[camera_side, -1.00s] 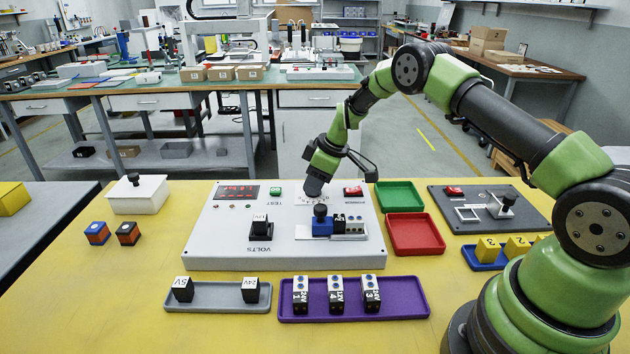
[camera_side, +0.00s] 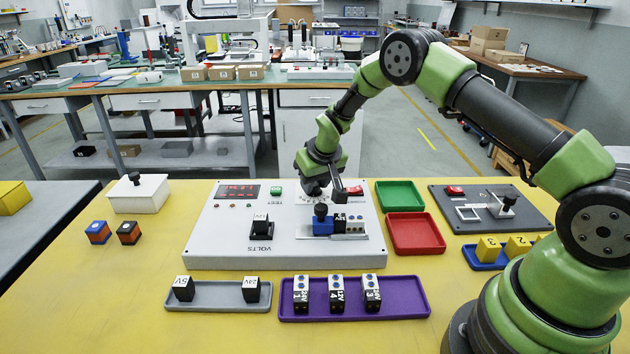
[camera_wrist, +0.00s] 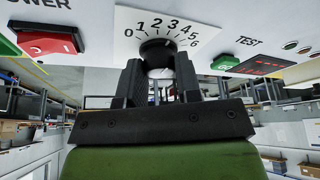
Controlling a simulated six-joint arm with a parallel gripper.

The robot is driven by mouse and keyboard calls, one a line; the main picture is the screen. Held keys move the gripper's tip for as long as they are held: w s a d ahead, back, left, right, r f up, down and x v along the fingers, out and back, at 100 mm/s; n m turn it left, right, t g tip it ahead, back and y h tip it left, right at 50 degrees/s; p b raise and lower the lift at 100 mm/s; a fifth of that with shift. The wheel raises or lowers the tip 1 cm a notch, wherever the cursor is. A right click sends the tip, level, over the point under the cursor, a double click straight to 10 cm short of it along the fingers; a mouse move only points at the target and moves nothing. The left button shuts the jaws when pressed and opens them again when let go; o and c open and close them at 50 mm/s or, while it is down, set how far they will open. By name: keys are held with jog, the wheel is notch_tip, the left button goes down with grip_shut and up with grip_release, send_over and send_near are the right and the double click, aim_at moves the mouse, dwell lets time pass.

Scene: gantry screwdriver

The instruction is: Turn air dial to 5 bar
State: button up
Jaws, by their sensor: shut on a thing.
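The air dial (camera_wrist: 157,47) is a dark round knob on a white scale plate (camera_wrist: 126,17) marked 0 to 6, at the top middle of the wrist view. My gripper (camera_wrist: 157,66) is shut on the knob, with one dark finger on each side. No pointer mark is clear, so I cannot tell which number the dial stands at. In the side view my gripper (camera_side: 314,190) reaches down to the back middle of the white test panel (camera_side: 215,240) and hides the dial.
A red power switch (camera_wrist: 47,45) and a green test button (camera_wrist: 228,62) flank the dial. A blue block (camera_side: 323,229) sits in a fixture in front of my gripper. Green (camera_side: 399,193) and red (camera_side: 416,233) trays lie to the right.

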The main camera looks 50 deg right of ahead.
jog(key=shift+m, duration=0.5)
jog(key=o, duration=0.9)
jog(key=v, duration=1)
jog(key=shift+a, duration=0.2)
